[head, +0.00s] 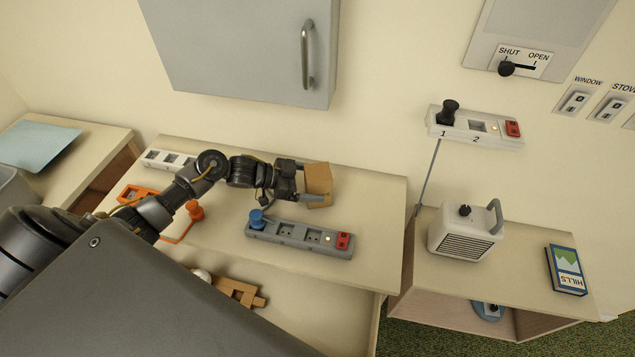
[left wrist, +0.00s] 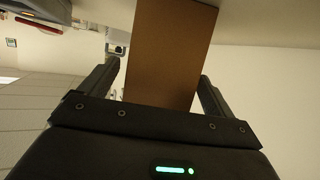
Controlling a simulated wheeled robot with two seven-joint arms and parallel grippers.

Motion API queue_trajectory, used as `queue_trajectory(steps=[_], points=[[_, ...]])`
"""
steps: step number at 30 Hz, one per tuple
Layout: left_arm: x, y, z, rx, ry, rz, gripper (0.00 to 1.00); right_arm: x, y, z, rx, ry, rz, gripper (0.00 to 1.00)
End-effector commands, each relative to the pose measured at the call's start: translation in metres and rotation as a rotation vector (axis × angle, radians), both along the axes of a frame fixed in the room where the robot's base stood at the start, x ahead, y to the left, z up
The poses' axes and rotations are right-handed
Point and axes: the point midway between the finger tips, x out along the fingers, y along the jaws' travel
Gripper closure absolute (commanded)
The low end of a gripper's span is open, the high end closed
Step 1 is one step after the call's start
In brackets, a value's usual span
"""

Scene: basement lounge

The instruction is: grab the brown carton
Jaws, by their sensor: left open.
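The brown carton (head: 319,181) stands on the wooden tabletop, towards its back, in the head view. My left gripper (head: 304,186) reaches it from the left, with its open jaws at the carton's left side. In the left wrist view the carton (left wrist: 170,55) fills the middle, and the two fingers of the gripper (left wrist: 158,85) show on either side of it. The fingers look apart from the carton, with a gap at least on the left. My right gripper is not in view.
A grey power strip (head: 299,238) with a blue plug lies in front of the carton. An orange plug (head: 195,210) and a white strip (head: 168,159) are by my left arm. A grey wall cabinet (head: 240,50) hangs above. A heater (head: 465,232) stands on the right shelf.

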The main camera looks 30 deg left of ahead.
Motion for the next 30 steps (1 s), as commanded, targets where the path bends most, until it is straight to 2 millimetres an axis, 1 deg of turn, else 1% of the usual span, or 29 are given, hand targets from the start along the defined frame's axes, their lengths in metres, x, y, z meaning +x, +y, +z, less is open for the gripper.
queue_trajectory(steps=[1, 5, 12, 13, 18, 24, 30], points=[[0.0048, -0.0055, 0.0004, -0.004, 0.000, 0.002, 0.11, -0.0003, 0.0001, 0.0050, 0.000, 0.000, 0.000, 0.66], [0.0107, -0.0139, -0.0053, -0.003, 0.000, 0.001, 0.11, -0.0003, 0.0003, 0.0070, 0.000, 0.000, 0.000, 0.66], [0.0116, -0.0152, -0.0079, 0.000, 0.000, 0.000, 0.11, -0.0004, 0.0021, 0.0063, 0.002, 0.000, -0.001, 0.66], [0.0115, -0.0152, -0.0079, 0.000, 0.000, 0.000, 0.12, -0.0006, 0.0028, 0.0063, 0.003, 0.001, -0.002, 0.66], [0.0114, -0.0151, -0.0078, 0.000, 0.000, 0.000, 0.34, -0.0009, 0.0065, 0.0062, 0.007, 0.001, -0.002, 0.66], [0.0114, -0.0149, -0.0077, 0.000, 0.000, 0.000, 0.61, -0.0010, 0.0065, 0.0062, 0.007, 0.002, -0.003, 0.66], [0.0115, -0.0149, -0.0073, -0.001, -0.001, 0.000, 0.61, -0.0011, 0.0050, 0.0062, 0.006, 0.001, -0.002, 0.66]])
